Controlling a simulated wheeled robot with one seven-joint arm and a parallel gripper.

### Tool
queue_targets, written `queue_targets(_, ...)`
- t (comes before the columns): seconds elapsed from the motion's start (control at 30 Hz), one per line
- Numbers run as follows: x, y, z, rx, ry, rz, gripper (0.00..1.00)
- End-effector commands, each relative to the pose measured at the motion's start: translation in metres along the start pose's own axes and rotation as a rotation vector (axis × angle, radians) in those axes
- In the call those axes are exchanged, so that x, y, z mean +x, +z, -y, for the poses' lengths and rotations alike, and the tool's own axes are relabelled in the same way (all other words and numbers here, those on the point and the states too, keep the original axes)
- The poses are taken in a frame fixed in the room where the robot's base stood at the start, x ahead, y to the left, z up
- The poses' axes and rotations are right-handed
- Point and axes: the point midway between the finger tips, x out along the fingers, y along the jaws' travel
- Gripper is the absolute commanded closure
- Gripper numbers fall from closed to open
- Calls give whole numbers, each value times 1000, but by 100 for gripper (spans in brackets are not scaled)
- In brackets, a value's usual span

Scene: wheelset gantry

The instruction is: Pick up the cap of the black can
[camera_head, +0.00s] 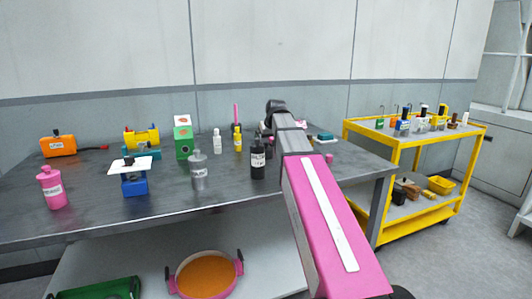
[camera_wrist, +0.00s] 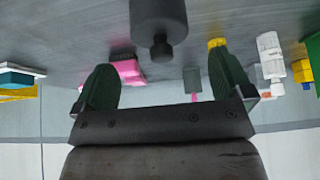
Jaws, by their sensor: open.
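The black can (camera_head: 258,162) stands upright on the grey workbench, with a white label on its front and its narrow dark cap (camera_head: 258,142) on top. In the wrist view, which looks upside down, the can (camera_wrist: 159,18) is at the top centre and its cap (camera_wrist: 161,48) points down the picture. My gripper (camera_wrist: 165,82) is open, with one green-black finger on each side of the cap's line and nothing between them. The cap lies ahead of the fingertips and looks apart from them. In the head view my arm hides the gripper.
On the workbench (camera_head: 90,222), a grey bottle (camera_head: 198,171) stands left of the can. White (camera_head: 217,142) and yellow (camera_head: 238,139) bottles and a green box (camera_head: 183,140) stand behind. A yellow cart (camera_head: 378,132) is at the right. The front left-centre of the bench is clear.

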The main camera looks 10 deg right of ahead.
Motion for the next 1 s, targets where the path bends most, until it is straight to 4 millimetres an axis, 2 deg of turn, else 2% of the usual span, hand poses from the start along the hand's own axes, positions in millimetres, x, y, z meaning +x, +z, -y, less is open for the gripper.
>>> queue_targets(0.23,15,0,1,0,0,-1,2)
queue_targets(0.53,54,0,2,0,0,1,2)
queue_targets(0.8,57,0,2,0,1,-1,2)
queue_targets(0.97,57,0,2,0,0,-1,54)
queue_targets(1.0,57,0,2,0,0,-1,55)
